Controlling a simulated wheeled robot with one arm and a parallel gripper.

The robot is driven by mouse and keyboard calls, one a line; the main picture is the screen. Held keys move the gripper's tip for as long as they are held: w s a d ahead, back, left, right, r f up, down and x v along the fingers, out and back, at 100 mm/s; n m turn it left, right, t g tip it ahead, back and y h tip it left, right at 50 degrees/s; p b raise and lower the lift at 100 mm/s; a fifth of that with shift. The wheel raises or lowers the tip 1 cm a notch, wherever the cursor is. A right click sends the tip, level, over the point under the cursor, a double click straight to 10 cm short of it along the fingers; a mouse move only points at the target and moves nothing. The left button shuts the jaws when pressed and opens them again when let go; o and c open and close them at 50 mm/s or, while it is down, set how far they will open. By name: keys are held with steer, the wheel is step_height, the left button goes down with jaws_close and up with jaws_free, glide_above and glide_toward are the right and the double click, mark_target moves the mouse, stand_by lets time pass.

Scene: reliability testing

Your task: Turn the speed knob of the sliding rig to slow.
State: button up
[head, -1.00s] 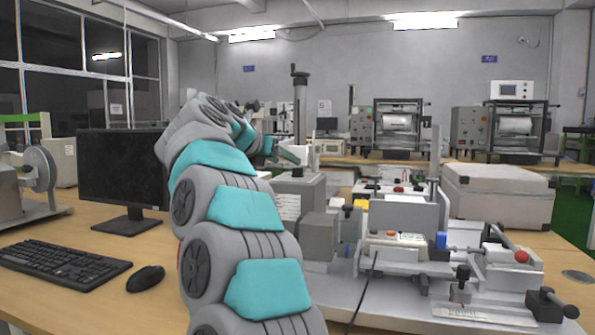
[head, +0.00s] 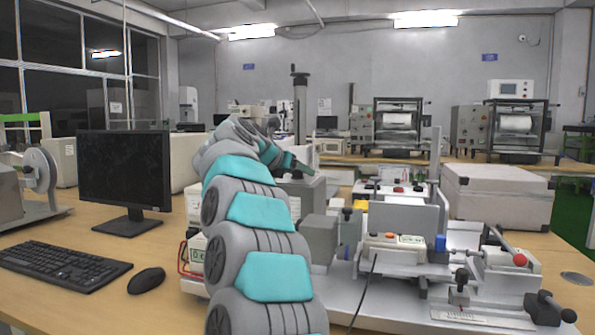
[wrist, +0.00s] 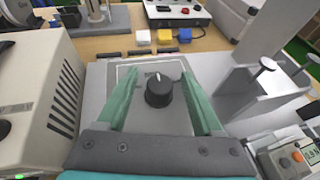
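The speed knob (wrist: 158,90) is a black round dial with a pale pointer mark, on a light panel on top of a grey box, in the wrist view. The pointer faces roughly away from me, toward the top of the picture. My gripper (wrist: 156,72) is open, with one green finger on each side of the knob and gaps between them and the knob. In the head view my gripper (head: 300,166) is over the grey box of the sliding rig (head: 405,285). The dial's lettering is too small to read, and the knob is hidden in the head view.
A beige machine (wrist: 35,95) stands close on the left in the wrist view. A metal plate bracket (wrist: 262,92) rises on the right. Yellow and blue blocks (wrist: 165,36) lie beyond. A monitor (head: 124,172), keyboard (head: 60,268) and mouse (head: 146,280) are on the desk's left.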

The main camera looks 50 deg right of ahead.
jaws_close()
stand_by(0.3)
steer(key=shift+n+t, duration=0.3)
steer(key=shift+a+t+y, duration=0.1)
steer(key=shift+t+y, duration=0.2)
steer(key=n+t+y+p, duration=0.2)
steer(key=n+t, duration=0.2)
steer(key=shift+r+n, duration=0.15)
steer(key=shift+n, duration=0.15)
steer(key=shift+n+t+y+p, duration=0.3)
steer(key=shift+n+t+y, duration=1.2)
steer(key=shift+n+t, duration=0.1)
steer(key=shift+n+t+y, duration=0.8)
steer(key=shift+n+y, duration=0.8)
steer(key=shift+f+n+y, duration=0.2)
steer(key=shift+n+y, duration=0.1)
